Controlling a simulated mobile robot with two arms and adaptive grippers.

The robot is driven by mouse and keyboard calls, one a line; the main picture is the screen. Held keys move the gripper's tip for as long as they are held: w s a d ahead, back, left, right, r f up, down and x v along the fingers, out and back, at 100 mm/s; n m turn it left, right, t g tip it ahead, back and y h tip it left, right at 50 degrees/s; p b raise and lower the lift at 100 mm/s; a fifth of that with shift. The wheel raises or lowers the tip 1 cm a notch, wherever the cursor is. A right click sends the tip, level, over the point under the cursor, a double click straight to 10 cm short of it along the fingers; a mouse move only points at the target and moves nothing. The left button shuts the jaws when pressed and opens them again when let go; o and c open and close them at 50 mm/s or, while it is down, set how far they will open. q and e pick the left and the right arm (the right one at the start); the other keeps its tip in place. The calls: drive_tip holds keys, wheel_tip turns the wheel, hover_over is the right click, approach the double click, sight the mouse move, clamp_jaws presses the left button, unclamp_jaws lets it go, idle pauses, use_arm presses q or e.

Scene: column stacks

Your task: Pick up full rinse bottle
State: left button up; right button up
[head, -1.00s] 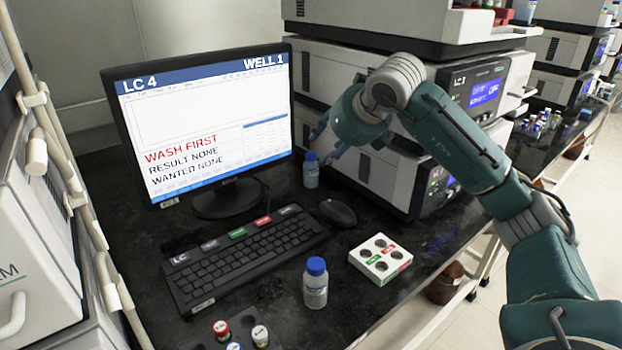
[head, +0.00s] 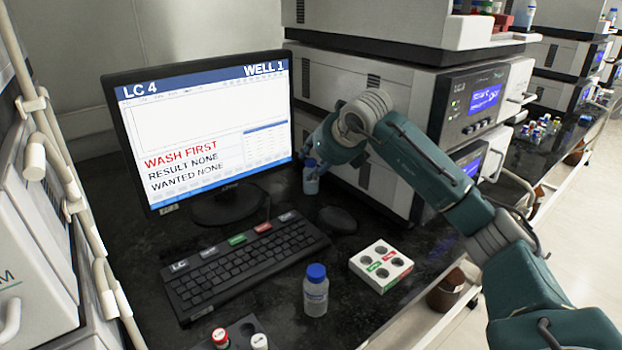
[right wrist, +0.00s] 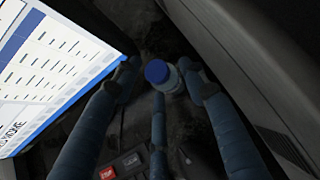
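A blue-capped bottle (head: 311,183) stands on the dark bench at the back, between the monitor and the instrument stack. My right gripper (head: 316,155) is at it, with its fingers partly covering the upper part. In the right wrist view the bottle's blue cap (right wrist: 157,72) shows between the spread fingers of my right gripper (right wrist: 160,85), with small gaps that look clear of it. A second blue-capped bottle (head: 316,295), clear with a pale label, stands upright at the front of the bench. How full either bottle is cannot be told. My left gripper is not in view.
The monitor (head: 205,140) stands close left of the back bottle, the grey instrument stack (head: 372,130) close right. A keyboard (head: 245,262), mouse (head: 338,219) and white four-hole rack (head: 381,266) lie in front. Small capped vials (head: 220,338) sit at the front edge.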

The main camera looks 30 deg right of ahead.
drive_tip(key=c, duration=0.5)
drive_tip(key=shift+r, duration=0.15)
